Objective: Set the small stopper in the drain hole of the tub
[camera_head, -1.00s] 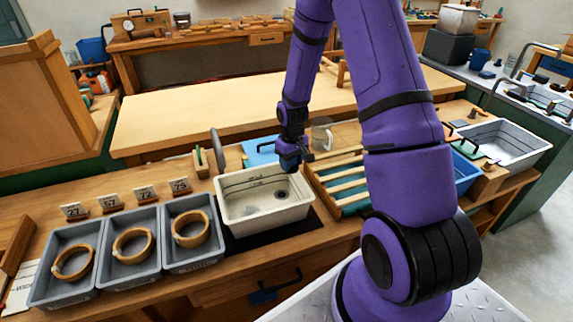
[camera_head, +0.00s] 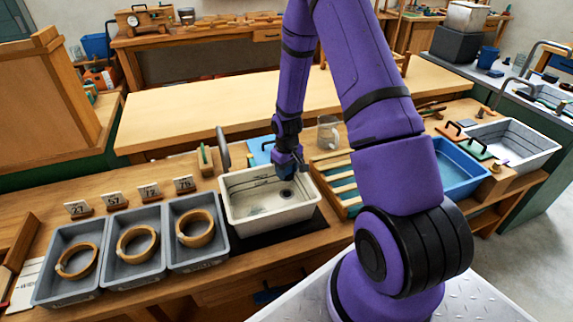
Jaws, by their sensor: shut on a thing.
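The white tub (camera_head: 238,222) stands on a black mat on the workbench, in the middle of the head view. Its drain hole (camera_head: 286,194) shows as a dark ring in the tub floor, towards the right. My gripper (camera_head: 290,170) is over the tub's back right part, above and a little behind the drain hole. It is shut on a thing. The small stopper cannot be made out; the thing in the jaws is too small and dark to tell. The drain hole looks uncovered.
Three grey bins (camera_head: 65,290) with wooden rings and number cards stand left of the tub. A slatted wooden rack (camera_head: 343,187) stands close on its right, with a blue basin (camera_head: 462,170) beyond. A glass jug (camera_head: 327,133) and a grey disc (camera_head: 223,150) stand behind.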

